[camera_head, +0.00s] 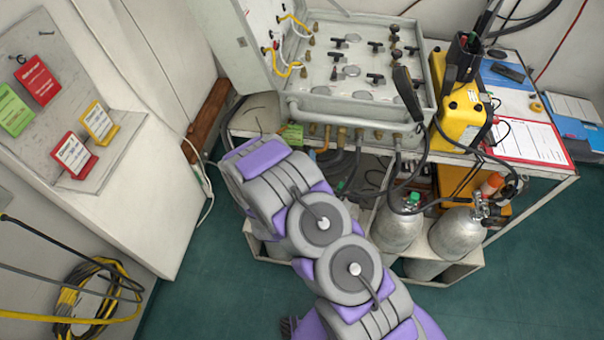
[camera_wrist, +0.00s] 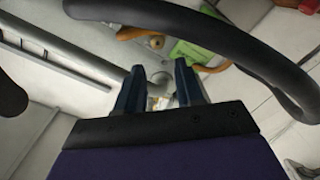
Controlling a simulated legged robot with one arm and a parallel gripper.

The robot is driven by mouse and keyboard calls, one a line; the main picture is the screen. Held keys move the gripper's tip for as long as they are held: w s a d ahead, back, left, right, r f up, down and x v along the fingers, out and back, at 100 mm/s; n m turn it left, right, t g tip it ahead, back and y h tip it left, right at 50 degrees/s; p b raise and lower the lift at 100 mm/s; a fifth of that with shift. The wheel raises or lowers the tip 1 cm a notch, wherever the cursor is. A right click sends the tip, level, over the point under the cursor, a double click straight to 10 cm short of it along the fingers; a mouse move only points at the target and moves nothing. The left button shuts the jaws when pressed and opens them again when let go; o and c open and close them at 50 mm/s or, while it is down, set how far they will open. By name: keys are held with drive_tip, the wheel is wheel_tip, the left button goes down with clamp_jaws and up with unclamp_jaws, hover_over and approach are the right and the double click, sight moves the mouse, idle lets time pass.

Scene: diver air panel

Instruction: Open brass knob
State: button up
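The air panel (camera_head: 352,65) is a grey open case on a bench, with several brass fittings (camera_head: 342,135) along its front edge and small knobs on its face. I cannot tell which one is the brass knob of the task. A small pale, blurred shape shows in the gap; I see nothing clearly held. My arm hides the gripper in the head view.
A thick black hose (camera_wrist: 230,40) arches close over the fingers. A green tag (camera_wrist: 192,52) hangs by the fittings. Grey cylinders (camera_head: 398,228) stand under the bench, and a yellow case (camera_head: 462,115) sits right of the panel. The green floor (camera_head: 215,290) at lower left is partly clear.

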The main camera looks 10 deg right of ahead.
drive_tip(key=v, duration=0.6)
drive_tip(key=shift+p, duration=0.3)
drive_tip(key=shift+s+a, duration=0.1)
